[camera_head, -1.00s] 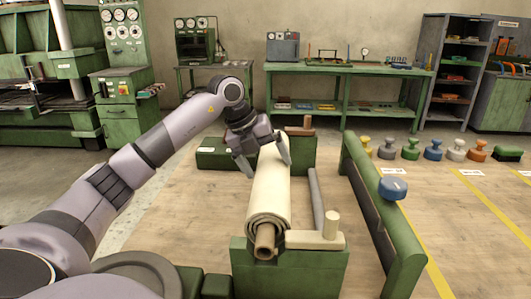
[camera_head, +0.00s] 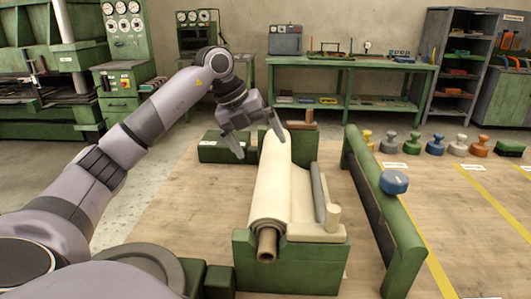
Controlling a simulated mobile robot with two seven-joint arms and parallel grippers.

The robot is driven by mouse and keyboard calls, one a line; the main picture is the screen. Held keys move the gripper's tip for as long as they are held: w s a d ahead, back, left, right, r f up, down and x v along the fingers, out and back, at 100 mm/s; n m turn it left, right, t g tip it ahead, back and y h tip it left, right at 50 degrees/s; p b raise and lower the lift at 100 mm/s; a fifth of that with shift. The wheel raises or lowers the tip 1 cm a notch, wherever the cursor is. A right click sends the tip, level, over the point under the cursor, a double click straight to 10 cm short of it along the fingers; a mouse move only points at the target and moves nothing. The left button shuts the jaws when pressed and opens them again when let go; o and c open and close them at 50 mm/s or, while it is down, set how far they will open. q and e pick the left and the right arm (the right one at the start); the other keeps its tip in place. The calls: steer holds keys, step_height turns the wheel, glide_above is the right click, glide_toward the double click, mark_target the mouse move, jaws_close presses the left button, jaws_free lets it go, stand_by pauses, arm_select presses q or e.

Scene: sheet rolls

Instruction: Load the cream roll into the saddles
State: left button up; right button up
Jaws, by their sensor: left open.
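The cream roll (camera_head: 270,185) lies lengthwise between the green front stand (camera_head: 290,270) and the green rear stand (camera_head: 306,148). Its brown core (camera_head: 267,243) sticks out at the front stand. A cream sheet (camera_head: 302,195) spreads from the roll's right side to a grey bar (camera_head: 319,190). My left gripper (camera_head: 260,146) is open and empty, above the far part of the roll, one finger on each side and apart from it. How the core seats at the rear stand is partly hidden. My right gripper is not in view.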

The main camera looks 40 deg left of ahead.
arm_select(q)
steer(key=v, duration=0.6)
steer(key=shift+r+p, duration=0.25)
steer(key=shift+p, duration=0.1)
steer(key=shift+s, duration=0.1)
